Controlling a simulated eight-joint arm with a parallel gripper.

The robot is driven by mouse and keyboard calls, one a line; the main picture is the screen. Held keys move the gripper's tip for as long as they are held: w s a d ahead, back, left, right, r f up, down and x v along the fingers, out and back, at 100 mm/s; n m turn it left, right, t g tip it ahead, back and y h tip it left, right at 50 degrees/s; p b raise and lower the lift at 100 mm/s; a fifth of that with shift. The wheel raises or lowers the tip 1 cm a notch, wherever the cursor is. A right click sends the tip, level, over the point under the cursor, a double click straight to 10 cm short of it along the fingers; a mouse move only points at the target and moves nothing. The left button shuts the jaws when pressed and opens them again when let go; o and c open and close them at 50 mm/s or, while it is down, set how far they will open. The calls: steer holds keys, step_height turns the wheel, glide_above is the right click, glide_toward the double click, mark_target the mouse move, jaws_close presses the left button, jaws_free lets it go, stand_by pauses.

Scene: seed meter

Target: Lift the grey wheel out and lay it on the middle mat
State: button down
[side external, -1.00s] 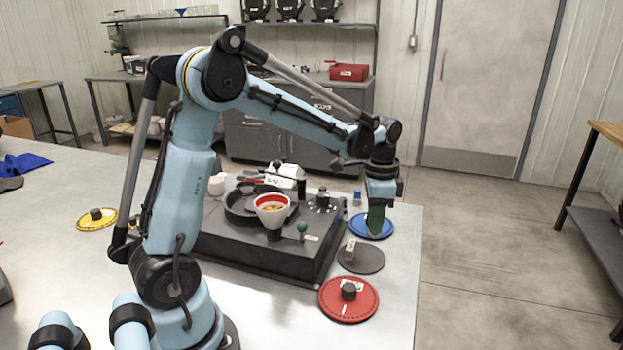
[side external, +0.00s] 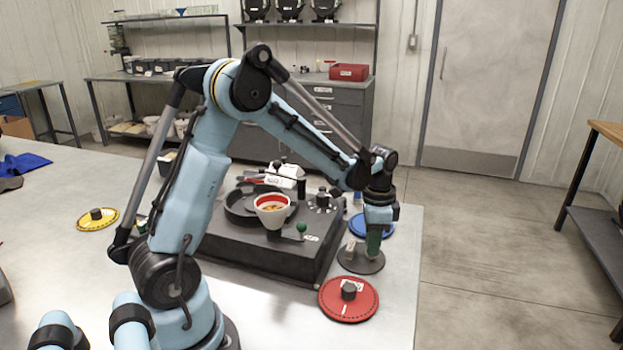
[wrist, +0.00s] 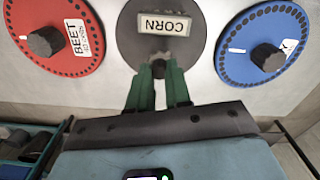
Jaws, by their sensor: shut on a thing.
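A plain dark grey round disc (side external: 362,266) lies on the table between the red and blue wheels. A CORN label (wrist: 163,23) is on it, and no rim holes show. I cannot tell whether this disc is the mat or a wheel. My gripper (side external: 374,250) points down over its right side. In the wrist view, my green fingers close on a small dark knob-like piece (wrist: 158,68) that appears at the disc's near edge. I cannot tell whether the piece is joined to the disc.
The red wheel (side external: 348,304) lies at the table's front right; the blue wheel (side external: 384,228) is behind the grey disc. The yellow wheel (side external: 97,222) is far left.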

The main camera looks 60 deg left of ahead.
steer(key=shift+f, duration=0.4)
stand_by(0.6)
steer(key=c, duration=1)
jaws_free()
steer(key=shift+o, duration=0.6)
steer(key=shift+o, duration=0.7)
steer(key=shift+r, duration=2.95)
